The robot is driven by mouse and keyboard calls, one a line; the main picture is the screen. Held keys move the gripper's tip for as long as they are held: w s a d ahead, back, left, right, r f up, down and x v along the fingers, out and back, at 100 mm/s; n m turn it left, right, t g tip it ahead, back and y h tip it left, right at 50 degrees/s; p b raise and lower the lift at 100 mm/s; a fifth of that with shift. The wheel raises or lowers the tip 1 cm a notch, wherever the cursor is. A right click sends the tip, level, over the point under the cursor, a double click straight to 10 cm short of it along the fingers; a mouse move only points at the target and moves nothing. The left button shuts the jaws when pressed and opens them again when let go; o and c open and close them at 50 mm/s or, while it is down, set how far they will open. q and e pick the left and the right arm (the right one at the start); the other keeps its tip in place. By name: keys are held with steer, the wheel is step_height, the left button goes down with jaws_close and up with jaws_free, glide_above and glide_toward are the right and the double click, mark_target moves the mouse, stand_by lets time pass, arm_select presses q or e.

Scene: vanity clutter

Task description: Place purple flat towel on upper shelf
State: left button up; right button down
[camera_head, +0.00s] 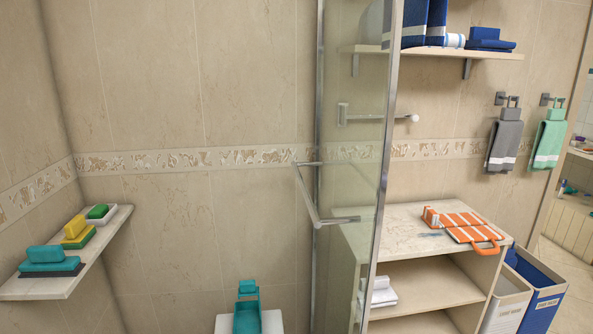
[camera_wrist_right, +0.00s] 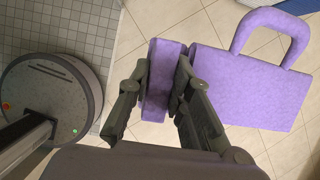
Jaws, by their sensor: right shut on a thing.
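The purple flat towel (camera_wrist_right: 255,85) hangs over the tiled floor in the right wrist view, with a flat panel and a loop handle at the right. My right gripper (camera_wrist_right: 163,90) is shut on its narrow purple end block, one dark finger on each side. The upper shelf (camera_head: 465,54) is on the wall at the top right of the head view. Blue towels (camera_head: 437,22) and a rolled white-and-blue one stand on it, with stacked blue pieces (camera_head: 489,40) toward its right. Its left part is seen through glass. Neither gripper shows in the head view.
A glass partition with a metal frame (camera_head: 390,130) stands before the shelf's left part. Below is a cabinet (camera_head: 385,219) with an orange towel (camera_head: 466,227). Grey (camera_head: 503,146) and green (camera_head: 549,144) towels hang at the right, above two bins. The shelf's right end looks bare.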

steer(key=n, duration=0.2)
steer(key=a+n+y, duration=0.1)
steer(key=n, duration=0.1)
steer(key=r+n+g+y, duration=0.1)
steer(key=n, duration=0.1)
steer(key=shift+a, duration=0.3)
steer(key=s+a+r+n+g+h, duration=0.1)
steer(key=a+r+n+g, duration=0.3)
steer(key=a+n, duration=0.7)
steer(key=s+a+r+n+g+h, duration=0.1)
steer(key=a+r+n+g, duration=0.3)
steer(key=a+n, duration=0.7)
step_height(320, 180, up, 2)
steer(key=n, duration=0.6)
steer(key=shift+a+r+h, duration=0.15)
steer(key=shift+a+h, duration=0.05)
steer(key=shift+h, duration=0.2)
